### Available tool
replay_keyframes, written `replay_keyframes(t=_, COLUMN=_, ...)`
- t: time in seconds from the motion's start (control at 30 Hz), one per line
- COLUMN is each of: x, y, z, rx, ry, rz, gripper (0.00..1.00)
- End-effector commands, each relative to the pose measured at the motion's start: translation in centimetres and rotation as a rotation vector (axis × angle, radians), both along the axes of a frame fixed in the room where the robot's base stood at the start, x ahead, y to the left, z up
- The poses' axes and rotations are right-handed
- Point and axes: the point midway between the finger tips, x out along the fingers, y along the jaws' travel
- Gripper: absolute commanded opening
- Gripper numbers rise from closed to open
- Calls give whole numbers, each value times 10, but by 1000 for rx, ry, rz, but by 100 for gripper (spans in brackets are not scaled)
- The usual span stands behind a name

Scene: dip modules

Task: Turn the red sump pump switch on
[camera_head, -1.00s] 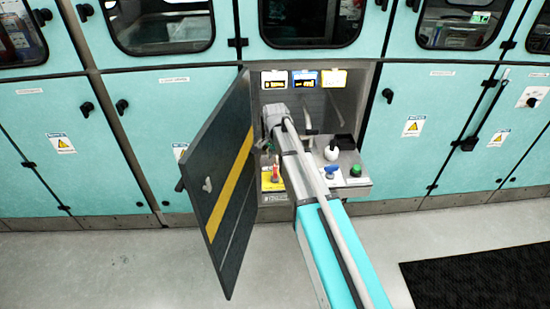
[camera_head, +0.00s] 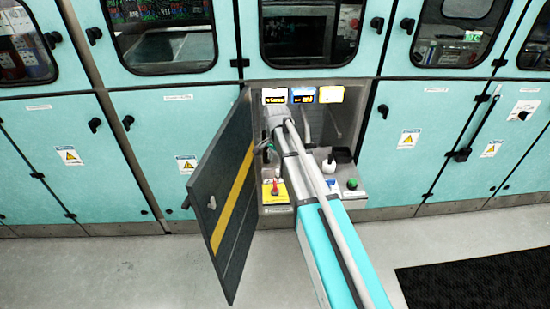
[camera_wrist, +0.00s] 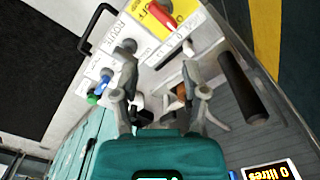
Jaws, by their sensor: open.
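The red switch (camera_head: 275,188) stands on a yellow-labelled plate (camera_head: 268,197) at the lower left of the open cabinet recess. In the wrist view the red handle (camera_wrist: 178,20) is at the top, beside its yellow label (camera_wrist: 186,8). My gripper (camera_wrist: 157,48) is open and empty, its two fingers pointing toward the panel just below the red handle in that picture. The handle lies beyond the fingertips; I cannot tell the exact gap. In the head view my arm hides much of the recess and most of the gripper.
A dark open door (camera_head: 225,195) with a yellow stripe stands left of the recess. A dark cylindrical bar (camera_wrist: 246,88) is close right of the gripper. Lit displays (camera_head: 303,96) hang above.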

Motion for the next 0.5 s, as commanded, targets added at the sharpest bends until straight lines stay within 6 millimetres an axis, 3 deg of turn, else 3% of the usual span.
replay_keyframes(t=0.03, x=-12, y=-5, z=1, rx=-1, ry=1, rz=19, gripper=57)
replay_keyframes(t=0.5, x=-69, y=-38, z=10, rx=-1, ry=1, rz=226, gripper=57)
